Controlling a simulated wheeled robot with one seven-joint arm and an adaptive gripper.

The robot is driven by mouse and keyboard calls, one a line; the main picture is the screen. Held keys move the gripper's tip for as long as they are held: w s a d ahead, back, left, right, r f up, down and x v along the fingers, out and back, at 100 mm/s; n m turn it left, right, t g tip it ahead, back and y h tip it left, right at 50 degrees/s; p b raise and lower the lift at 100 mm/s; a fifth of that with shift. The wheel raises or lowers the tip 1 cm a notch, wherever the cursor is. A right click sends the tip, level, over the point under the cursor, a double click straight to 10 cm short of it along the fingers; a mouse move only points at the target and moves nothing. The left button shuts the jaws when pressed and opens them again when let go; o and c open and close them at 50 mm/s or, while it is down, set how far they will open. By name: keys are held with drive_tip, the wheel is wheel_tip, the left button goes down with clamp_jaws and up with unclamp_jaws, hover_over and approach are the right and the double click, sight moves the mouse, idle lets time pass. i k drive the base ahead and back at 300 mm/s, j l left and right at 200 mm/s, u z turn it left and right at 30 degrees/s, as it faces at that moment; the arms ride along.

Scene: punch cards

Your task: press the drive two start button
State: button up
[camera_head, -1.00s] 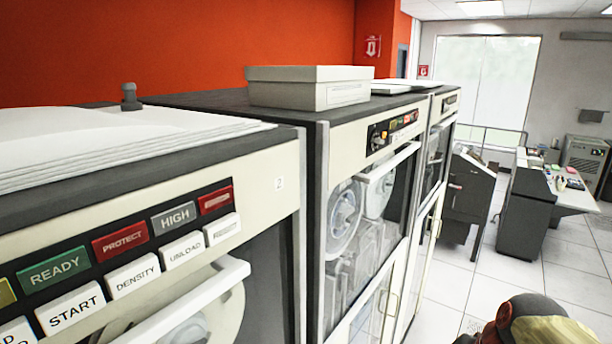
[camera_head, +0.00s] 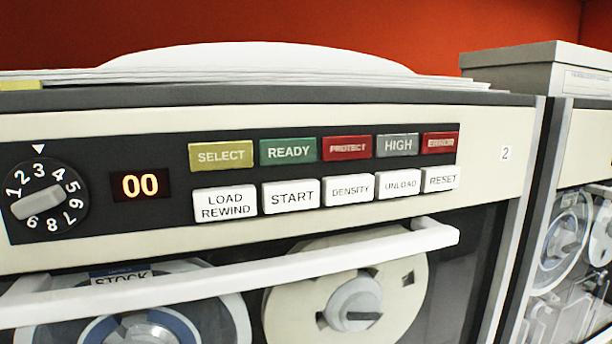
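The white START button (camera_head: 291,196) sits in the lower row of the control panel on the tape drive labelled 2 (camera_head: 505,153). It lies between the white LOAD REWIND button (camera_head: 225,203) and the DENSITY button (camera_head: 348,189). The green READY lamp (camera_head: 288,151) is directly above it. An orange display (camera_head: 140,186) reads 00, and a dial (camera_head: 44,196) is at the panel's left. My gripper is not in view.
A white handle bar (camera_head: 250,270) runs across the drive front below the buttons and stands out from it. Tape reels (camera_head: 345,300) sit behind it. Papers (camera_head: 250,62) lie on top. Another drive (camera_head: 585,140) with a box (camera_head: 535,75) stands at right.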

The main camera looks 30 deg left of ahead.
sight(283, 196)
drive_tip(key=u, duration=1.95)
